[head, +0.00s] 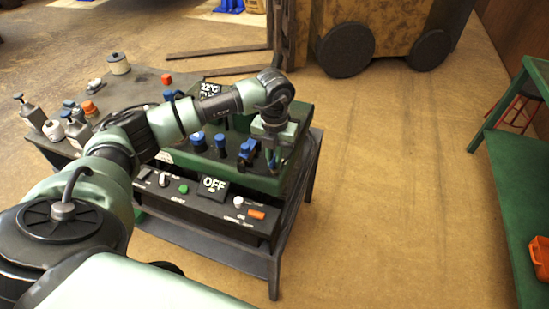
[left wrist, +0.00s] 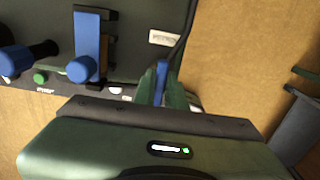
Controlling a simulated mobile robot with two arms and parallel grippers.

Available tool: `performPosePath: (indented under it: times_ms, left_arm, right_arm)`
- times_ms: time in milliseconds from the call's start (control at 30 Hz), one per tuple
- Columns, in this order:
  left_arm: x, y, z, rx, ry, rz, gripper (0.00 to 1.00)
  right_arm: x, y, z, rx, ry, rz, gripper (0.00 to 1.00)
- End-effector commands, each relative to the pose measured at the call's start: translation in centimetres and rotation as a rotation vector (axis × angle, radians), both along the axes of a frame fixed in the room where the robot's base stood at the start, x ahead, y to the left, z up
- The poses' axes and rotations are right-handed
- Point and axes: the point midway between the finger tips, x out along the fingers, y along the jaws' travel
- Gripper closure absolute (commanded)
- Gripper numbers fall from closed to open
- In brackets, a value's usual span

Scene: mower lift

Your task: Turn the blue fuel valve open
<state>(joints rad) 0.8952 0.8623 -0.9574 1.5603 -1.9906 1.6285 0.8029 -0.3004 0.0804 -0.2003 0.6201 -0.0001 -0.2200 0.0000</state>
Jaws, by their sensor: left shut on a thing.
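In the head view the gripper mostly hides the valve. My right gripper is not in view.
A separate blue lever (head: 248,150) stands left of the gripper, with blue knobs (head: 197,141) further left. Floor to the right is clear up to a green bench (head: 520,190).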

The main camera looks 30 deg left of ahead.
Motion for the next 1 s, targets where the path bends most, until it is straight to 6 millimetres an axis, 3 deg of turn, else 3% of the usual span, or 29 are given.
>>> performPosePath:
  times_ms: [133,167,233,633,1000]
  left_arm:
    - [0.2,0.1,0.2,0.000,-0.007,0.005,1.00]
    - [0.2,0.1,0.3,0.000,-0.007,0.005,0.83]
    - [0.2,0.1,0.2,0.000,-0.007,0.004,0.66]
    - [0.2,0.0,0.7,0.000,-0.005,0.001,0.66]
    - [0.2,0.1,6.6,0.000,-0.008,0.002,0.66]
  right_arm:
    - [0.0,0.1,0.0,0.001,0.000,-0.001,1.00]
    - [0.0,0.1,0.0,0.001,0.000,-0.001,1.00]
    - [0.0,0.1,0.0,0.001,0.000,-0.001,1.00]
    - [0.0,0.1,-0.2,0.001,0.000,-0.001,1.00]
    - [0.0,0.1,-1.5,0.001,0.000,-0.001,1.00]
